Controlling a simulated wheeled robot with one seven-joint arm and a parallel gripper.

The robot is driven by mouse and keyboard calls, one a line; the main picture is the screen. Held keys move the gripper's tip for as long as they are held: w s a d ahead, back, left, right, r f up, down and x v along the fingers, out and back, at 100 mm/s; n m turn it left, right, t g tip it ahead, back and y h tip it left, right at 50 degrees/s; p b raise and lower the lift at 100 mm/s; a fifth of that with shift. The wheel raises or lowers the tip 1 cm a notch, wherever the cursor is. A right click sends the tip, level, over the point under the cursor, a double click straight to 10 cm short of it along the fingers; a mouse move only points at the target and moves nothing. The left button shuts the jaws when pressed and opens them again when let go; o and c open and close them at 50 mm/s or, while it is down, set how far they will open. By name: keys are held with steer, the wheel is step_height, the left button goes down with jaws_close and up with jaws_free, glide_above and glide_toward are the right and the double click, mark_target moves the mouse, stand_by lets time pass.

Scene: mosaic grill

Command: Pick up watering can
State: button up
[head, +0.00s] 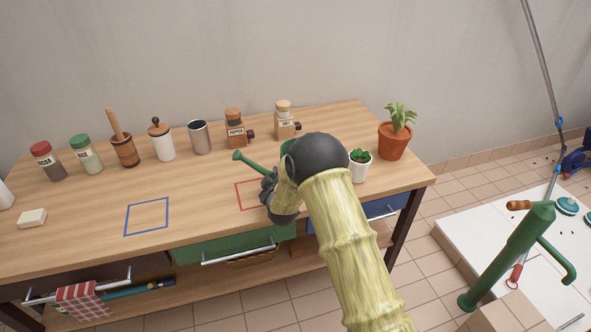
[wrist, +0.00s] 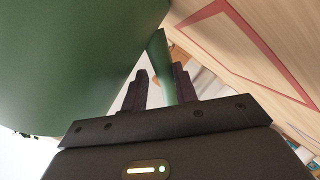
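The green watering can is on the wooden table, mostly hidden behind my arm in the head view; its spout (head: 251,162) sticks out to the left. In the wrist view its large green body (wrist: 70,60) fills the upper left. A narrow green part of it (wrist: 161,65) shows between my fingers; I cannot tell if it is spout or handle. My gripper (wrist: 161,80) is open around this part, with a visible gap at the left finger. In the head view my gripper (head: 268,186) is low beside the can, partly hidden by my arm.
A red square outline (head: 240,196) and a blue one (head: 146,217) mark the tabletop. A small white plant pot (head: 359,172) and a terracotta pot (head: 394,142) stand right of my arm. Jars and grinders line the back.

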steer(key=shift+c, duration=0.2)
jaws_close()
step_height(320, 180, up, 10)
stand_by(0.5)
stand_by(0.4)
